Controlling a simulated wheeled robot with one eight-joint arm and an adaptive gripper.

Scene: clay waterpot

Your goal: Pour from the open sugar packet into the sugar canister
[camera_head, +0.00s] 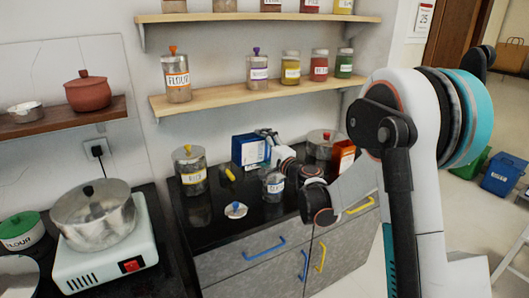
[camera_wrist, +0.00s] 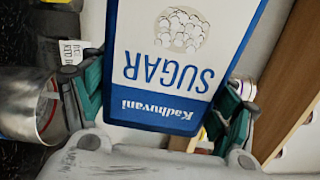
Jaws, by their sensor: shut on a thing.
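The blue and white sugar packet (camera_head: 247,152) is at the back of the black counter in the head view. My gripper (camera_head: 266,138) is shut on it. In the wrist view, my gripper (camera_wrist: 163,100) has a finger on either side of the packet (camera_wrist: 170,65), whose printing appears upside down. A clear, labelled canister (camera_head: 273,184), likely the sugar canister, stands in front and right of the packet. An open canister (camera_wrist: 28,105) shows at the left of the wrist view. A lid with a blue knob (camera_head: 236,210) lies on the counter. The packet's mouth is not clear.
A yellow-labelled canister (camera_head: 190,170) stands left and a small yellow item (camera_head: 230,174) lies nearby. An orange box (camera_head: 343,157) and a lidded pot (camera_head: 322,143) are right. A shelf (camera_head: 220,97) with jars hangs above.

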